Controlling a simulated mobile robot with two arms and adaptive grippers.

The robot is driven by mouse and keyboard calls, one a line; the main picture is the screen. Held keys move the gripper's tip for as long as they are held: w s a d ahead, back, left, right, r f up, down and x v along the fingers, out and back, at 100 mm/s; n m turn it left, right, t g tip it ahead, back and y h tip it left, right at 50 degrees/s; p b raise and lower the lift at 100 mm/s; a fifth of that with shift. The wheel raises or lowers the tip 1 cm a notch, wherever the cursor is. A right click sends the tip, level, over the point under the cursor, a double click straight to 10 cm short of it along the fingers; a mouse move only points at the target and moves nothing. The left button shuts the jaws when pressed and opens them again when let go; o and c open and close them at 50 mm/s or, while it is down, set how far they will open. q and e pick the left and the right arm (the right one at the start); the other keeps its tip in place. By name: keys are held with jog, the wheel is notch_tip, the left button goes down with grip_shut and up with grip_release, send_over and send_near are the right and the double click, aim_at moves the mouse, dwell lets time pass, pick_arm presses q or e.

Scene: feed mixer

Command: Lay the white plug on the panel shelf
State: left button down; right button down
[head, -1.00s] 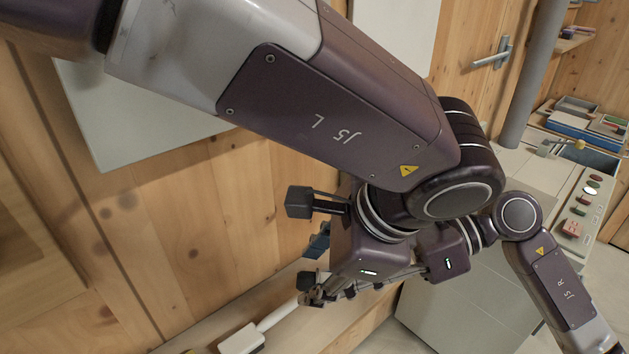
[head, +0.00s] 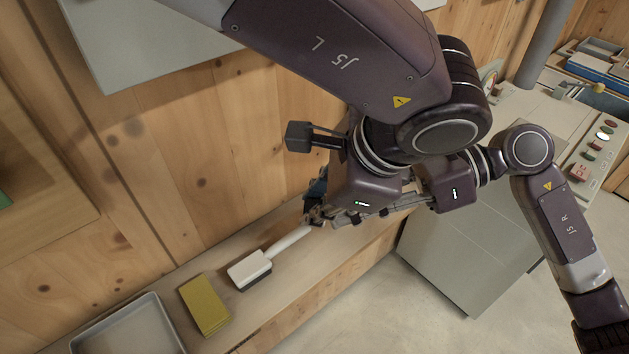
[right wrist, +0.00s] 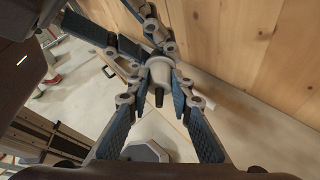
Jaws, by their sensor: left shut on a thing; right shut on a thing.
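The white plug (right wrist: 159,74), pale with a dark tip, is held in the air between the fingers of both grippers in the right wrist view. My right gripper (right wrist: 158,88) is shut on it from below in that view. My left gripper (right wrist: 146,52) reaches in from the upper left and is also shut on it. In the head view my left gripper (head: 318,212) and right gripper (head: 346,216) meet above a long shelf (head: 290,283) along the wooden wall, and their fingers hide the plug. I cannot tell whether this is the panel shelf.
On the long shelf lie a white-handled brush (head: 250,269), a yellow block (head: 205,304) and a grey tray (head: 150,325). A machine cabinet (head: 462,250) with a button panel (head: 592,155) stands at the right. Grey boards (head: 130,60) hang on the wall.

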pick_arm(q)
jog(key=shift+d, duration=0.1)
pick_arm(e)
jog(key=c, duration=1.7)
grip_release()
jog(key=shift+o, duration=0.2)
